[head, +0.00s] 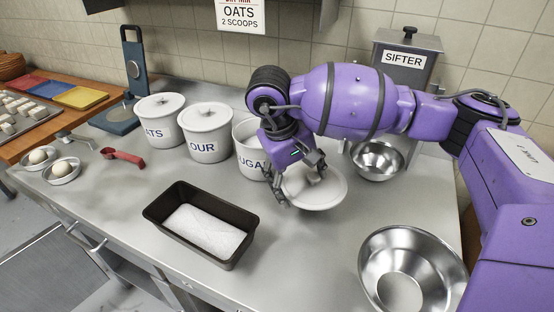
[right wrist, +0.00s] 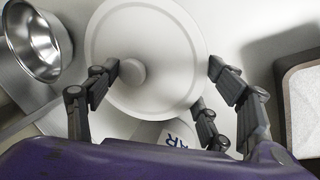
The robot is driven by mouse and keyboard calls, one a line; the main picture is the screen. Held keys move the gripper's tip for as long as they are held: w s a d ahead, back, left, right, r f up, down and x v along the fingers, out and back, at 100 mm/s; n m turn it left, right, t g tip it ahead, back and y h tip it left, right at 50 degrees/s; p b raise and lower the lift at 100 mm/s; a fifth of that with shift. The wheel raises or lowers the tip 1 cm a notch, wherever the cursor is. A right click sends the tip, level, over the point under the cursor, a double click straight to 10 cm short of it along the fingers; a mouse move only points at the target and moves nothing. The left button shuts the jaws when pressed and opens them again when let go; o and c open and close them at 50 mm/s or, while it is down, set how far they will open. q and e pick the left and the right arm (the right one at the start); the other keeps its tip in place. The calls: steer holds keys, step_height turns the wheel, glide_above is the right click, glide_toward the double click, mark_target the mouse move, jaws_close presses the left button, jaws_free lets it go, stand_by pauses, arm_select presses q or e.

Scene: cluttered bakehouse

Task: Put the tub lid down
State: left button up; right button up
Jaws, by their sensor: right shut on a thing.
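The tub lid (head: 330,195) is a round white disc with a knob, to the right of the SUGAR tub (head: 247,160). My right gripper (head: 305,188) is over the lid and shut on it. In the right wrist view the lid (right wrist: 165,40) lies between the fingers, its knob (right wrist: 131,72) beside the left finger. Whether the lid's underside touches the counter is hidden. The SUGAR tub has no lid visible on it, and my arm covers part of it. My left gripper is not in view.
Lidded OATS (head: 158,133) and FLOUR (head: 207,150) tubs stand left. A dark loaf tin (head: 165,226) is in front. A steel bowl (head: 375,172) stands just behind the lid; a larger one (head: 375,250) is front right. Counter (head: 310,255) between tin and large bowl is clear.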

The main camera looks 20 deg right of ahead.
mark_target(302, 185)
steer(key=shift+d+f, duration=0.35)
steer(key=shift+f, duration=0.2)
steer(key=x, duration=0.3)
steer(key=shift+w+a+f, duration=0.15)
steer(key=shift+f, duration=0.75)
steer(key=shift+f+b, duration=0.15)
steer(key=shift+b, duration=0.15)
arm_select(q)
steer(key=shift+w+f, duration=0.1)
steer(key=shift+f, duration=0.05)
arm_select(e)
steer(key=o, duration=1.1)
